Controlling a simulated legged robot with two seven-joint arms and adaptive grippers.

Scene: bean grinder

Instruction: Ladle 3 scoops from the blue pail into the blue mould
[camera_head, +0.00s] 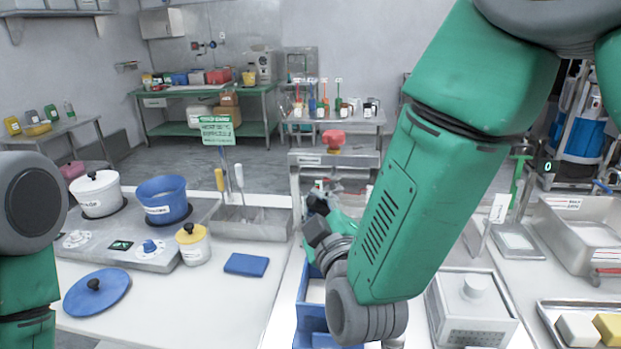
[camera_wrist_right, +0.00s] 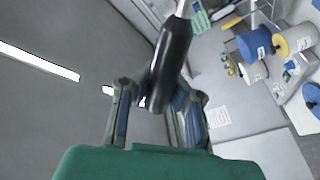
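The blue pail (camera_head: 163,200) stands open on the left cooktop, right of a white pot. It also seems to show in the wrist view (camera_wrist_right: 253,44). A blue open box (camera_head: 309,322), which looks like the blue mould, is on the counter, partly covered by my right wrist. My right gripper (camera_wrist_right: 160,105) has its fingers around a black handle (camera_wrist_right: 174,55) with a metal shaft, apparently the ladle; its scoop end is out of view. In the head view this gripper is mostly hidden behind my arm. My left gripper is out of view; only part of that arm shows.
A white pot (camera_head: 97,194), yellow-lidded jar (camera_head: 193,245), blue lid (camera_head: 97,292) and flat blue block (camera_head: 246,264) are on the left. A metal tray (camera_head: 250,222) with upright utensils stands behind. A white lidded box (camera_head: 472,307) is on the right. Counter between lid and block is clear.

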